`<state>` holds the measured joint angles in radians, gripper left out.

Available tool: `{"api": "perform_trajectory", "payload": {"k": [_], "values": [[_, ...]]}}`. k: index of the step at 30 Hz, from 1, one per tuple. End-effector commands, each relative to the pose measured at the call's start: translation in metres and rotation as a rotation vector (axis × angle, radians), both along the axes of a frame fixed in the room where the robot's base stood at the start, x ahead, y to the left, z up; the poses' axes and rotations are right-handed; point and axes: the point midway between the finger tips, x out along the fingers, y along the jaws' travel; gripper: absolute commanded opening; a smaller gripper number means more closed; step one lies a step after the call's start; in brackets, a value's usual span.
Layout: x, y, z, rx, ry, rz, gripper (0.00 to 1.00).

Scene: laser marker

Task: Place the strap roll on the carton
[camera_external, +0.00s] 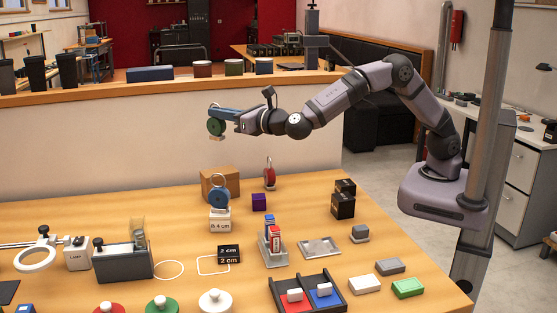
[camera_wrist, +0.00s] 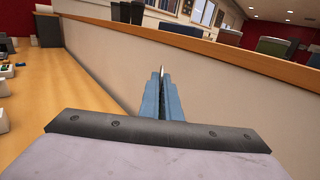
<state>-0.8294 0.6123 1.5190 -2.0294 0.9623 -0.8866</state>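My gripper (camera_external: 213,115) is raised above the table, its blue fingers pointing left. A green round roll with a small tan piece under it, apparently the strap roll (camera_external: 216,127), is at the fingertips, and the gripper looks shut on it. In the wrist view the fingers (camera_wrist: 162,75) are close together with a thin pale sliver between their tips; the roll itself is mostly hidden there. The brown carton (camera_external: 231,178) stands near the table's back edge, below the roll in the external view, with clear air between. A blue ring on a white block partly hides the carton's front.
The blue ring (camera_external: 219,191) stands before the carton. A red upright item (camera_external: 270,174), a purple cube (camera_external: 259,202) and stacked black boxes (camera_external: 343,205) are to its right. A low wall (camera_external: 120,150) runs behind the table. The table's back left is clear.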

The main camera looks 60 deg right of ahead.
Motion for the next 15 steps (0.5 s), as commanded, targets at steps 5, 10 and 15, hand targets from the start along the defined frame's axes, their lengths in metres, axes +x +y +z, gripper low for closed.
{"api": "perform_trajectory", "payload": {"k": [5,10,15], "values": [[0.0,0.0,0.0,0.024,-0.002,0.0,0.0],[0.0,0.0,-0.015,0.02,0.001,-0.002,0.0],[0.0,0.0,-0.041,0.02,0.001,-0.003,0.0]]}}
